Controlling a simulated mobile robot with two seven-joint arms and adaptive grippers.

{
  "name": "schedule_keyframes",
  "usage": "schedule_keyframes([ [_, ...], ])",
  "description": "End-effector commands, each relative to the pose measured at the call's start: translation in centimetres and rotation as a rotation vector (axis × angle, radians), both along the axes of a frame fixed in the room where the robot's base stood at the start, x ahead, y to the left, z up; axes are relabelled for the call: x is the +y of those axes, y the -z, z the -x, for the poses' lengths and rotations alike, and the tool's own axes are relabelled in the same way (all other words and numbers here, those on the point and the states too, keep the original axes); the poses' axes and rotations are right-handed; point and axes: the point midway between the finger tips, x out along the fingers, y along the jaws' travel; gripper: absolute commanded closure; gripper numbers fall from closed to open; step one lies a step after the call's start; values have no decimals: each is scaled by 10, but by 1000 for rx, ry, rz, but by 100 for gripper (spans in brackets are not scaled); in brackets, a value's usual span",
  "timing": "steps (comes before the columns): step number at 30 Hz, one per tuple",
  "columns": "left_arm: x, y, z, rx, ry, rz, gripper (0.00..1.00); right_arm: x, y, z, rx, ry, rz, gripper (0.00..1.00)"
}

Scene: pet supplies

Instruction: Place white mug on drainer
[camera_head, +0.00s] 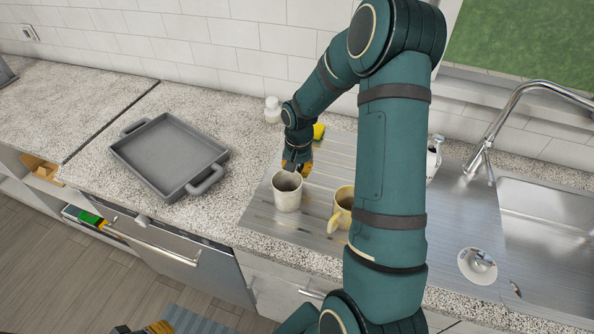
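The white mug (287,194) stands upright, or nearly so, on the ribbed metal drainer (262,209), near its left end. My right gripper (297,168), with yellow finger parts, is at the far side of the mug, right by its rim. The mug and the wrist hide its fingertips, so I cannot tell whether it grips the mug. A small part of my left gripper (146,328) shows at the bottom edge, low in front of the counter and far from the mug.
A yellowish mug (342,211) stands on the drainer to the right, close to my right arm. A yellow sponge (318,131) and white bottle (272,110) are behind. A grey tray (168,155) lies left; the sink (545,225) and faucet (487,150) are right.

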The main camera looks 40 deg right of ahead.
Motion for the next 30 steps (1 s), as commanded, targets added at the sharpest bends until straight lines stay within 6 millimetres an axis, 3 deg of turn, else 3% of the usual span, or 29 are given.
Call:
schedule_keyframes([
  [6,0,2,0,0,0,0,54,0,1,0,0,0,0,100],
  [9,0,1,0,1,0,0,54,0,1,0,0,0,0,66],
  [21,0,-1,0,0,0,0,54,0,-4,0,-1,0,1,66],
  [26,0,-4,0,0,0,1,54,-2,-27,0,-3,0,2,66],
  [30,0,-7,0,0,0,1,54,-3,-57,-1,-5,1,2,66],
])
